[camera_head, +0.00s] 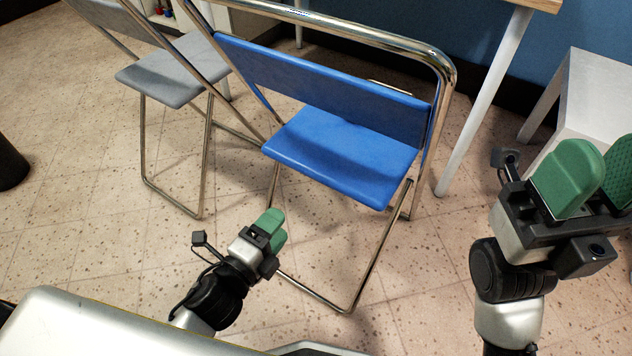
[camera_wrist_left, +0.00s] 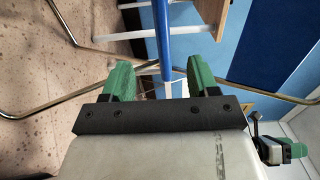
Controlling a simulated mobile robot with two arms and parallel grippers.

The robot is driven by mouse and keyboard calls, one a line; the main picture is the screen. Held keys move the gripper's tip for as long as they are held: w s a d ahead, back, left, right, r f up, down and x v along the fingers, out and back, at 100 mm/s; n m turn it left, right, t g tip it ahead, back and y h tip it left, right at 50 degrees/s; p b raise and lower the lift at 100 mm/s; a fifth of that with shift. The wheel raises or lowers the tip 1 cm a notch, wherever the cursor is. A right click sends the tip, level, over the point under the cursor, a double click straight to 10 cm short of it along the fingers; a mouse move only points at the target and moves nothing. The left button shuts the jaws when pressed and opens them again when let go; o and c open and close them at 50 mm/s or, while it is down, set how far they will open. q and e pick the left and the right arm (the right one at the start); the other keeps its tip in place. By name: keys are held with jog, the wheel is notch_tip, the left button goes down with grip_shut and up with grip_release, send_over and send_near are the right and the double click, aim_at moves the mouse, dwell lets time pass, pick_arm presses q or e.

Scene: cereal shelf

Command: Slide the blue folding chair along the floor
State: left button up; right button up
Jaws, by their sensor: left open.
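The blue folding chair (camera_head: 340,155) stands unfolded on the floor in the middle of the head view, with a chromed tube frame, blue seat and blue backrest. My left gripper (camera_head: 274,228) is open, low in front of the chair, to the left of its front floor bar and below the seat. In the left wrist view, the blue chair (camera_wrist_left: 162,38) shows edge-on beyond and between the spread green fingers (camera_wrist_left: 152,82); nothing is held. My right gripper (camera_head: 598,180) is at the right edge, fingers apart and empty, well away from the chair.
A grey folding chair (camera_head: 175,75) stands close on the left. A table with a white leg (camera_head: 485,105) is behind the blue chair. A white stool or small table (camera_head: 595,95) stands at right. A black round object (camera_head: 10,163) is at far left. Tiled floor (camera_head: 85,240) is free at left.

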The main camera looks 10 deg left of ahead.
aim_at(316, 179)
pick_arm(q)
jog(key=p+x, duration=0.1)
jog(key=x, duration=1.4)
jog(key=shift+w+d, duration=0.15)
jog(key=shift+w, duration=0.1)
jog(key=shift+c, duration=0.4)
grip_shut()
